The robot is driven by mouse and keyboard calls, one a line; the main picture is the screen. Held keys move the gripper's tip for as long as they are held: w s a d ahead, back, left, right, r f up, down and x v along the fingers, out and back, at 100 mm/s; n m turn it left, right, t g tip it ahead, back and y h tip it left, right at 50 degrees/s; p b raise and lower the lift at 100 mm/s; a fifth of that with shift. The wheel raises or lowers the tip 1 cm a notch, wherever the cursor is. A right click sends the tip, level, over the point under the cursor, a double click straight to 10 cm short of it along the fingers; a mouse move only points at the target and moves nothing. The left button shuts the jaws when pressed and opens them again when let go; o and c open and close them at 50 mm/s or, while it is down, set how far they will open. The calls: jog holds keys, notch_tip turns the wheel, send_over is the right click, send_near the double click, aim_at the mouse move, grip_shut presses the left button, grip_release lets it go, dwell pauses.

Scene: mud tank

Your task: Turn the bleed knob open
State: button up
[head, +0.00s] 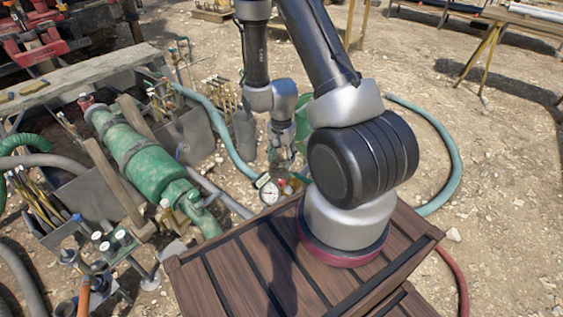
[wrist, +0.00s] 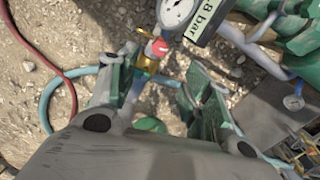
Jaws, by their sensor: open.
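A small red knob (wrist: 159,46) sits on a brass fitting (wrist: 147,64) in the wrist view, beside a round white pressure gauge (wrist: 176,12). I take this to be the bleed knob; its turn position cannot be read. In the head view the gauge (head: 269,192) stands just past the wooden platform's edge, with the red knob (head: 282,184) beside it. My gripper (wrist: 165,75) is open, its two green fingers spread and empty. The brass fitting shows close to the left finger; contact cannot be told. My gripper (head: 281,158) hangs just above the gauge in the head view, partly hidden.
A tag reading "8 bar" (wrist: 208,18) is by the gauge. A teal hose (head: 222,130) runs close by the gripper. A large green cylinder (head: 140,155) and several valves stand at left. A red hose (wrist: 66,85) lies on the gravel. Open gravel lies at right.

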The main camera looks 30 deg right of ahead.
aim_at(281, 180)
notch_tip(281, 180, down, 4)
jog(key=m, duration=0.4)
notch_tip(281, 180, down, 7)
jog(key=shift+f, duration=0.2)
jog(key=c, duration=1)
